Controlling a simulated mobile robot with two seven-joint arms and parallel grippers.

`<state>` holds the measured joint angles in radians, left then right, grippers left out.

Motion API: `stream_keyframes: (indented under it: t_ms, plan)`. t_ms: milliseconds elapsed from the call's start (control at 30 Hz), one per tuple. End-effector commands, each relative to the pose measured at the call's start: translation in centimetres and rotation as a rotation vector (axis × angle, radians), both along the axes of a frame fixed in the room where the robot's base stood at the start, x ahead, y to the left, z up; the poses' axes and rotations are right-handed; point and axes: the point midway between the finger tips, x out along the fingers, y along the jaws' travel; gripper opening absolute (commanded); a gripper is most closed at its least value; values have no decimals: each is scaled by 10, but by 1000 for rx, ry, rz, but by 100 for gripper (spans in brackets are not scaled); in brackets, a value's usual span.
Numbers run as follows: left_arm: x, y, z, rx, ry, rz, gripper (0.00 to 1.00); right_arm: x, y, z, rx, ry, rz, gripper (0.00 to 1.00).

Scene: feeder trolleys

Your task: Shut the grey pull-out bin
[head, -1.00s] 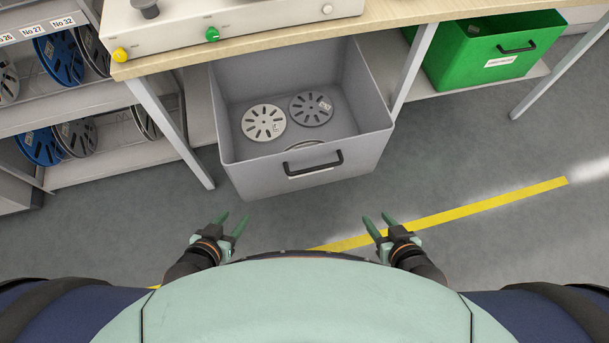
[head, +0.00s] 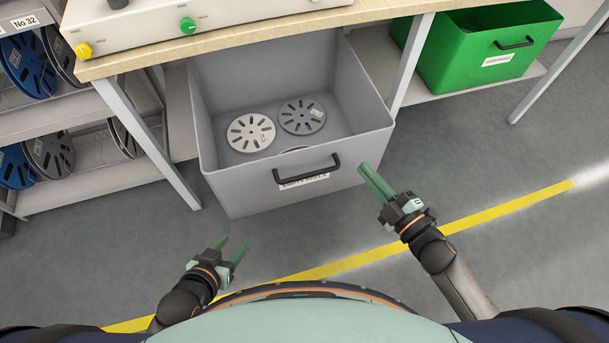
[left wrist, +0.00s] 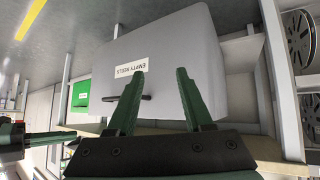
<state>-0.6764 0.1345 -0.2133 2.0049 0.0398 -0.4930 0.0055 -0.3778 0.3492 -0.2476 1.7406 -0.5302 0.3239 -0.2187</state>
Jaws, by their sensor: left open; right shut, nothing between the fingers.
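The grey pull-out bin (head: 237,186) is pulled out from under the bench in the head view. Its black handle (head: 307,171) is on the front above a white label, which reads "EMPTY REELS" in the left wrist view (left wrist: 131,67). Reels lie inside, a light one (head: 250,132) and a grey one (head: 302,116). My right gripper (head: 371,180) is shut and empty, just right of the bin's front, near its right front corner; I cannot tell whether it touches. My left gripper (head: 233,243) is open and empty, below and in front of the bin, apart from it.
A wooden-topped bench (head: 240,45) stands over the bin, with metal legs (head: 150,140) on either side. A green bin (head: 470,60) sits on the lower shelf at right. Reel racks (head: 95,175) stand at left. The floor in front is clear, with a yellow line (head: 450,229).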

Motion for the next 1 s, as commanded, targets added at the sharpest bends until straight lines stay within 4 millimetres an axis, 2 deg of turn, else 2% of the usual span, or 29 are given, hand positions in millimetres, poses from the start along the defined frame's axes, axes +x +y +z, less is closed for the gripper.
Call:
stream_keyframes:
  t_ms: [33, 233, 400, 567, 800, 1000]
  plan:
    - [1, -2, -26, -2, -2, -6, 51, 4, 7, -21, -86, -104, 93, 0]
    - [4, -6, -51, -3, -2, -22, 51, -8, 30, -44, -333, -389, 396, 0]
    - [5, -9, -53, -4, -5, -32, 51, -16, 35, -54, -415, -476, 512, 0]
    - [5, -10, -51, -5, -6, -36, 51, -12, 46, -52, -422, -487, 525, 0]
    - [8, -9, -49, -4, -21, -35, 51, 12, 86, -51, -417, -487, 522, 0]
    - [20, -7, -37, 0, -87, -33, 51, 33, 124, -52, -418, -486, 522, 0]
